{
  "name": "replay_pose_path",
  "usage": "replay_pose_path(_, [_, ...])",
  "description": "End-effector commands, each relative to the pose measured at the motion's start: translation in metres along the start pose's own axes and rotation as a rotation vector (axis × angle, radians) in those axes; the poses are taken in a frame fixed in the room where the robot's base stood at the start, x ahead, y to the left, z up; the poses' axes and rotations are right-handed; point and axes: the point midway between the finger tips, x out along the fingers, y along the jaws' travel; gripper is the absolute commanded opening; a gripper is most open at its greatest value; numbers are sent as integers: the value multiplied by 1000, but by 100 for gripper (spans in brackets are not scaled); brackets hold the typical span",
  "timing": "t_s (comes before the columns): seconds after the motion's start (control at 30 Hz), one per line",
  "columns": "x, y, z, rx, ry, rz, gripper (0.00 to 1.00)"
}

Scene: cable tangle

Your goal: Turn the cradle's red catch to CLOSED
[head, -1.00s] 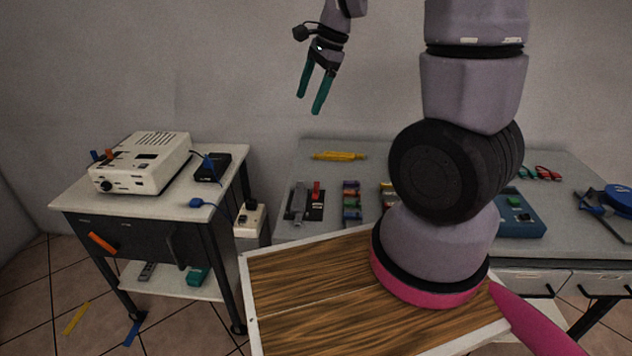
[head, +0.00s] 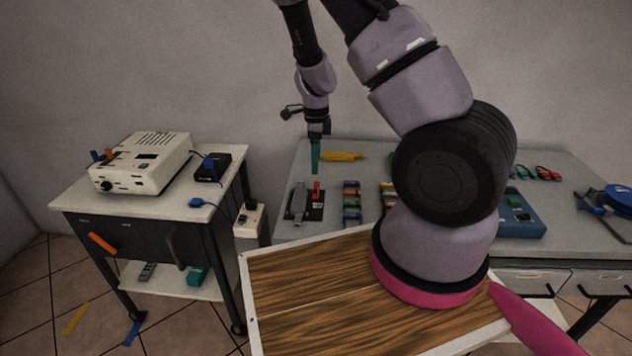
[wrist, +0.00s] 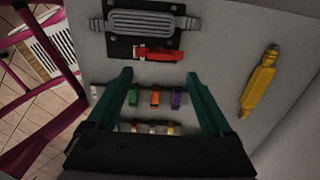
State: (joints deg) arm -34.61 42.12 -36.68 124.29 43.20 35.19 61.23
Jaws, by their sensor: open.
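The cradle (head: 292,212) is a dark plate with a grey ribbed piece on it, on the left of the grey bench. Its red catch (head: 317,190) stands at the plate's right side. In the wrist view the red catch (wrist: 160,55) lies along the cradle's lower edge, below the grey piece (wrist: 143,22). My gripper (head: 315,170) points down just above and behind the catch in the head view. In the wrist view its teal fingers (wrist: 165,88) are apart with nothing held. Any lettering by the catch is too small to read.
Rows of coloured clips (head: 351,203) lie right of the cradle. A yellow tool (head: 343,156) lies behind it. A blue box (head: 521,215) sits farther right. A side table with a cream device (head: 140,165) and a power strip (head: 249,218) stand left.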

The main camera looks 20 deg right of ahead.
Motion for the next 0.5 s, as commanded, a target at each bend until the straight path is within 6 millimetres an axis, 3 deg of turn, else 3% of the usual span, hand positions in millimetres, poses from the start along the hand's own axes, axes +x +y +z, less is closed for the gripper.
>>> replay_pose_path(0.23, [50, 1, -1, 1, 2, 4, 85])
replay_pose_path(0.5, [79, 0, 0, -2, 0, 1, 85])
